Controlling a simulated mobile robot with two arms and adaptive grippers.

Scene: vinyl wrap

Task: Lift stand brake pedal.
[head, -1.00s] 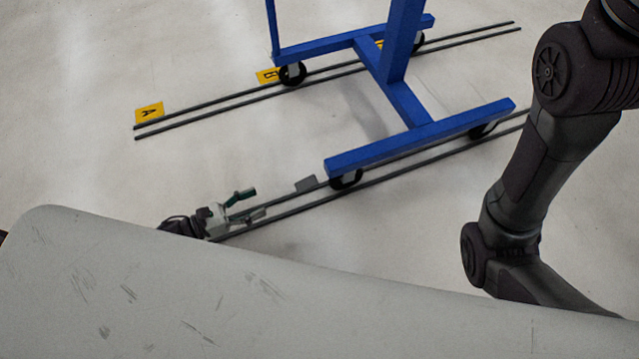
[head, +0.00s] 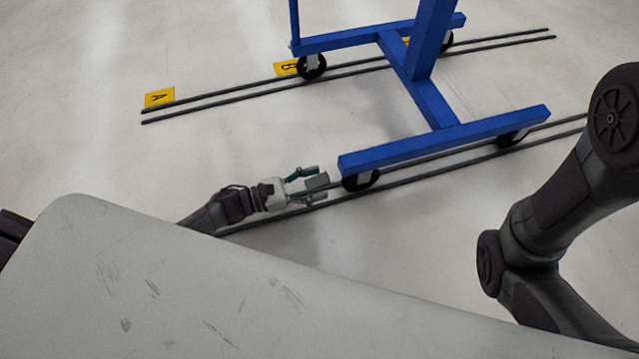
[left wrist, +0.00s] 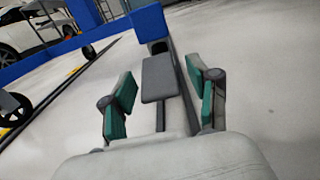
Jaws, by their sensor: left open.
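The blue wheeled stand (head: 445,140) stands on floor rails in the head view. Its brake pedal is a small flat grey plate (head: 316,182) by the near left caster. In the left wrist view the pedal (left wrist: 160,78) lies straight ahead, between and slightly beyond the green-padded fingers. My left gripper (head: 308,187) is open, low over the near rail, with its fingers on either side of the pedal's near end. I cannot tell if they touch it. My right gripper is not in view; only my right arm shows at the right.
Two pairs of dark rails (head: 240,97) run across the pale floor. Yellow markers A (head: 159,98) and B (head: 286,67) lie by the far rails. A car (left wrist: 30,35) shows at upper left in the wrist view.

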